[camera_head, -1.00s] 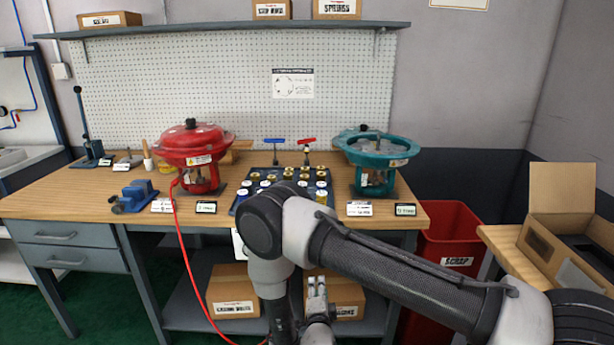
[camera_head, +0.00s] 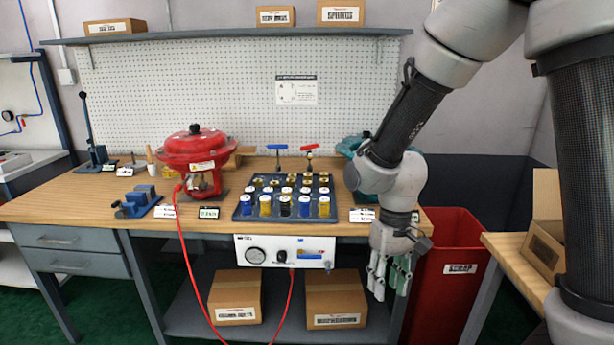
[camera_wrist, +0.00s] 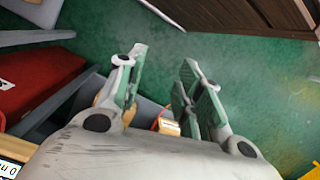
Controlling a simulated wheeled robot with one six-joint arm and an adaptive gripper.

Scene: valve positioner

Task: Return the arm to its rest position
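My gripper (camera_head: 388,277) hangs pointing down in front of the workbench's right front edge in the head view, left of the red bin. In the wrist view my gripper (camera_wrist: 158,95) shows two green-padded fingers apart with nothing between them. My arm rises from the right side of the head view, bends over the top and comes down to the wrist. It hides most of the teal valve actuator (camera_head: 350,146).
The workbench (camera_head: 100,205) carries a red actuator (camera_head: 194,160) with a red hose, a tray of fittings (camera_head: 242,211) and a blue vise (camera_head: 137,201). A control panel (camera_head: 285,251) hangs below its front edge. A red bin (camera_head: 447,260) and a side table (camera_head: 510,255) stand at right.

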